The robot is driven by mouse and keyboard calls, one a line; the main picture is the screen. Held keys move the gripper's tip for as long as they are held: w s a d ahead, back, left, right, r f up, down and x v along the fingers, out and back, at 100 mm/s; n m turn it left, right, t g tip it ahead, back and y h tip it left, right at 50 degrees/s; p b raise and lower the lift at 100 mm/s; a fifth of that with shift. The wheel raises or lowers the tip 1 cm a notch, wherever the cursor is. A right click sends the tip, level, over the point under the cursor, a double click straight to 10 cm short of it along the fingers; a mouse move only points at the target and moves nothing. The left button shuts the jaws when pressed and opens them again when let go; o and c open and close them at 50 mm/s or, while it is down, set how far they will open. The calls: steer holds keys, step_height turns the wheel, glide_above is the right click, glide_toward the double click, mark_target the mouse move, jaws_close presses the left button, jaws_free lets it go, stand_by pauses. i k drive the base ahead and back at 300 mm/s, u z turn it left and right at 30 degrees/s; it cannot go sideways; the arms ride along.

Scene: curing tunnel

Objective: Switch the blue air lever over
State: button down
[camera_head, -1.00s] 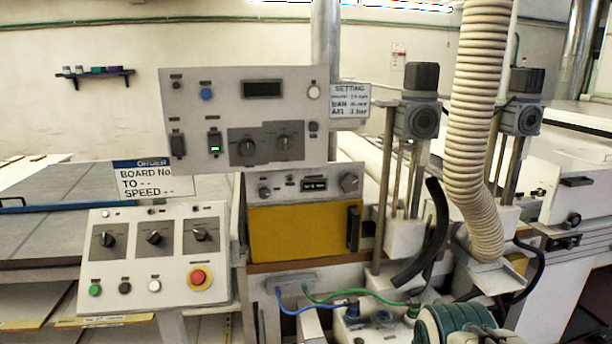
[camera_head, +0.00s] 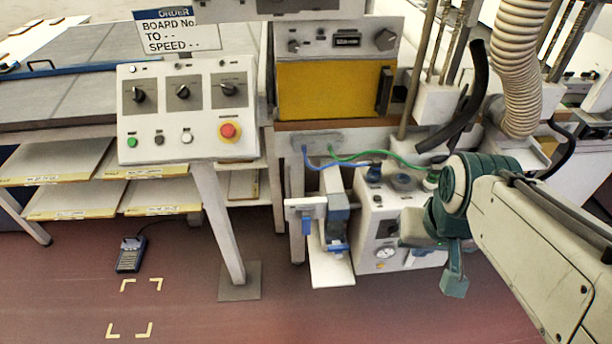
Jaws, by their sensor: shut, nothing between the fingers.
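A small blue lever (camera_head: 306,219) hangs down at the left end of a white bracket, left of the white air box (camera_head: 382,220). A larger blue-grey fitting (camera_head: 337,235) sits just right of it. I take the small blue part for the air lever, but its exact setting is too small to tell. My gripper (camera_head: 455,284) is the teal end of my arm, at the right, in front of the air box's right side. It is shut and empty, apart from the lever. Part of the box is hidden behind my arm.
A control panel (camera_head: 180,108) with a red stop button stands at the left, above shelves (camera_head: 75,195). Blue and green hoses (camera_head: 340,155) run over the box. A white ribbed duct (camera_head: 517,80) hangs at the right.

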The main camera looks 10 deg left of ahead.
mark_target(306, 220)
steer(key=u, duration=0.05)
steer(key=k, duration=0.5)
steer(key=u, duration=1.1)
steer(key=i, duration=0.65)
steer(key=z, duration=0.75)
